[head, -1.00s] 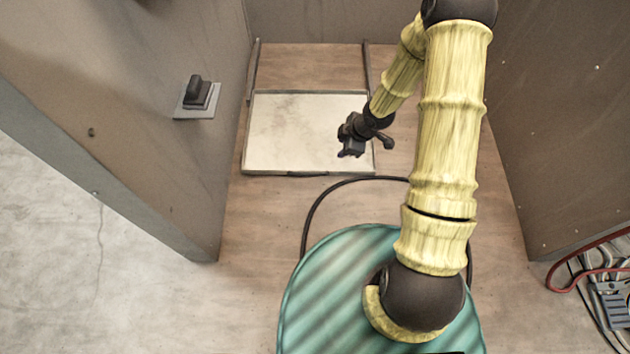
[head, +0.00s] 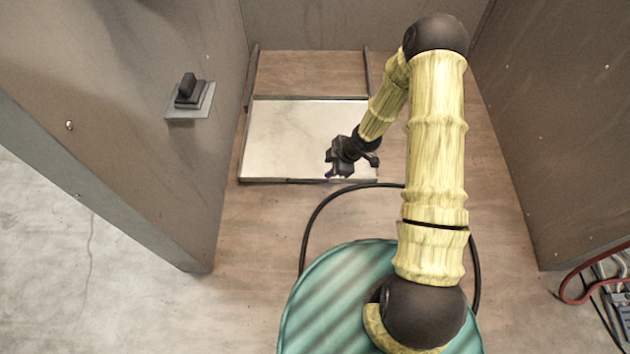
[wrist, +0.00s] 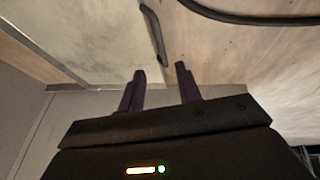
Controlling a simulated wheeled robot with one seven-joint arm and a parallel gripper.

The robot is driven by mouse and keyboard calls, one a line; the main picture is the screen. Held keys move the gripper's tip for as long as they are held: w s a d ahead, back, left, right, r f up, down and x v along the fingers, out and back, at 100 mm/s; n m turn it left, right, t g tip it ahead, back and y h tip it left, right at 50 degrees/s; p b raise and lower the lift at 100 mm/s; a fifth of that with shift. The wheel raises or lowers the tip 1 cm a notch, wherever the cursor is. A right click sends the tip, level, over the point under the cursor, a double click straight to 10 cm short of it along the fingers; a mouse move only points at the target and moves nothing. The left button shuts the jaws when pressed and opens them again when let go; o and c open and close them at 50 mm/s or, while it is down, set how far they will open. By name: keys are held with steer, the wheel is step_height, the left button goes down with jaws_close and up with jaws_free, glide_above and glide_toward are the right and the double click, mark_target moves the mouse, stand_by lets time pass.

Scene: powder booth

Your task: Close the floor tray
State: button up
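The floor tray (head: 285,135) is a pale, shallow rectangle with a thin dark rim. In the head view it lies on the floor inside the booth, pulled out toward me from between two rails. My gripper (head: 336,172) is above the tray's front right part, near the front edge. The wrist view shows its two dark fingers (wrist: 160,82) apart with nothing between them. A short dark bar (wrist: 153,35), looking like a handle along the tray's edge, lies beyond the fingertips. I cannot tell the height of my gripper above the tray.
Two dark rails (head: 252,78) (head: 367,68) run along the floor behind the tray. A black cable (head: 315,215) curves across the floor in front of it. Booth walls stand on both sides, the left one (head: 130,110) carrying a switch (head: 190,95). Red and grey cables (head: 590,290) lie at the lower right.

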mark_target(313, 180)
steer(key=b+x, duration=0.7)
steer(key=x, duration=0.5)
steer(key=shift+a+f, duration=0.15)
steer(key=shift+f, duration=0.05)
jaws_close()
